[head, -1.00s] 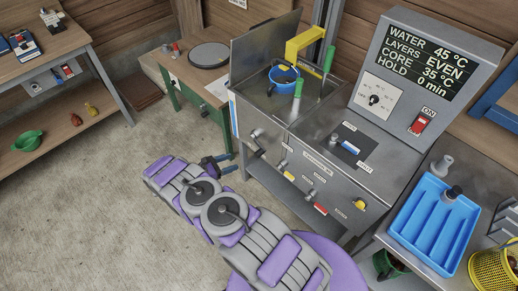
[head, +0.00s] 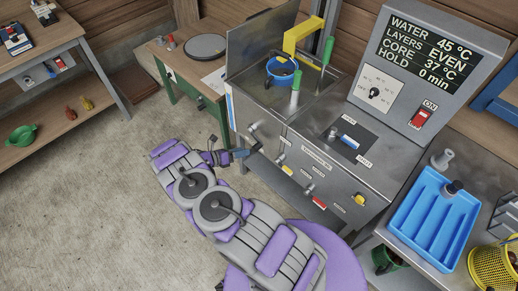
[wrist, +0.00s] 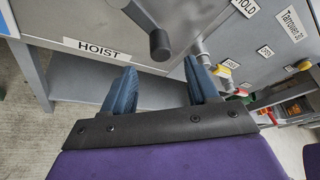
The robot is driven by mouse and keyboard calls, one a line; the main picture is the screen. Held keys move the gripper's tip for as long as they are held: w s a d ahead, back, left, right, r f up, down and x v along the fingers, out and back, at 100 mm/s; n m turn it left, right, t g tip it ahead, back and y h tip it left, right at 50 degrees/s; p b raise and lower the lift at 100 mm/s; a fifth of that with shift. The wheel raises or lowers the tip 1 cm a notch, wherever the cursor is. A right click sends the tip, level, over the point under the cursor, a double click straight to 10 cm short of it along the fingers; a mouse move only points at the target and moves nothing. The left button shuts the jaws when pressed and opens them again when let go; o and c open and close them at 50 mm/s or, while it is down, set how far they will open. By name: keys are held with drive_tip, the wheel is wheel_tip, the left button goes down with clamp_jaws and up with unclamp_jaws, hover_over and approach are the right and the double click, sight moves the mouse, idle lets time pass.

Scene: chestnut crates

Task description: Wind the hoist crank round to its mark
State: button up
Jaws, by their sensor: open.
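The hoist crank (wrist: 155,32) is a dark grey arm with a round-ended handle on the steel machine's front, beside the HOIST label (wrist: 101,49). In the head view the crank (head: 252,128) sits on the left part of the front. My gripper (wrist: 160,73) is open, its two blue fingers pointing at the panel. The handle end appears in the gap between the fingertips, just beyond them; I cannot tell whether they touch. In the head view my gripper (head: 243,153) is close to the crank. I cannot make out the crank's mark.
Other labelled valves and a red handle (head: 319,202) are on the panel to the right. A green-legged table (head: 185,82) stands at the left. The floor in front is clear.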

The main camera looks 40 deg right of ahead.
sight(259, 148)
drive_tip(key=b+x, duration=0.2)
drive_tip(key=x, duration=0.8)
drive_tip(key=shift+c, duration=0.4)
clamp_jaws()
